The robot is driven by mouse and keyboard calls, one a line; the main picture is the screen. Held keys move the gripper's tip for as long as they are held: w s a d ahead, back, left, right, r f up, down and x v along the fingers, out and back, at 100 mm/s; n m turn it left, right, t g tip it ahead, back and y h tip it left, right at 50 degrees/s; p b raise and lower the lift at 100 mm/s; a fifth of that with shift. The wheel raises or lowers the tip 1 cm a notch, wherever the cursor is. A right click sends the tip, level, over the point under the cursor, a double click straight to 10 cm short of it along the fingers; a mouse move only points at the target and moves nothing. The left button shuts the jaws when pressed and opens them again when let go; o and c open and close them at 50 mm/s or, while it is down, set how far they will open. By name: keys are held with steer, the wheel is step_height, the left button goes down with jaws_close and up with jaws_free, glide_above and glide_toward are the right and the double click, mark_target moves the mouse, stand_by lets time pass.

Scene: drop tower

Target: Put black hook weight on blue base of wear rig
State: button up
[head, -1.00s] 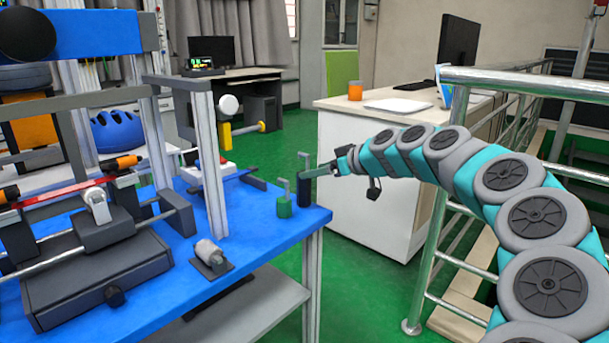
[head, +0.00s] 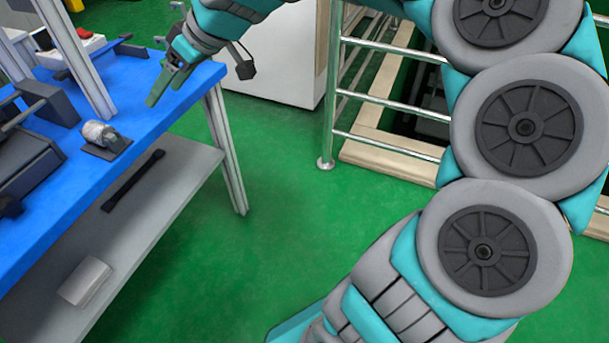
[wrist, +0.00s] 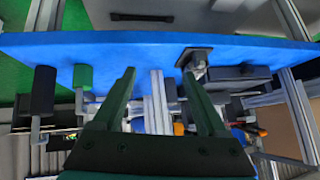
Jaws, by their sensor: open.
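The black hook weight (wrist: 43,90) shows at the left of the wrist view, which looks upside down. It stands on the blue surface (wrist: 230,48), its pale hook pointing down in the picture. A green hook weight (wrist: 82,78) stands beside it, nearer my fingers. My gripper (wrist: 158,74) is open and empty, with both weights outside the left finger. I cannot tell which part is the wear rig's blue base.
A pale cylinder on a dark plate (head: 105,137) sits on the blue surface. A grey lower shelf (head: 165,190) holds a black bar (head: 133,180) and a pale block (head: 85,280). A metal railing (head: 332,90) stands to the right. Green floor lies between.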

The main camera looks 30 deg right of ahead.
steer(key=s+d+f+m+g+h, duration=0.2)
steer(key=s+f, duration=0.3)
steer(key=s, duration=0.5)
steer(key=s+d+f+m+g+h, duration=0.2)
steer(key=s+f, duration=0.4)
steer(key=s, duration=0.5)
steer(key=s+d+f+m+g+h, duration=0.2)
steer(key=s+f, duration=0.4)
steer(key=s, duration=0.5)
steer(key=shift+s+d+m+g+h, duration=0.15)
steer(key=shift+d+m+g+h, duration=0.3)
steer(key=shift+d+m, duration=0.6)
steer(key=shift+c, duration=0.3)
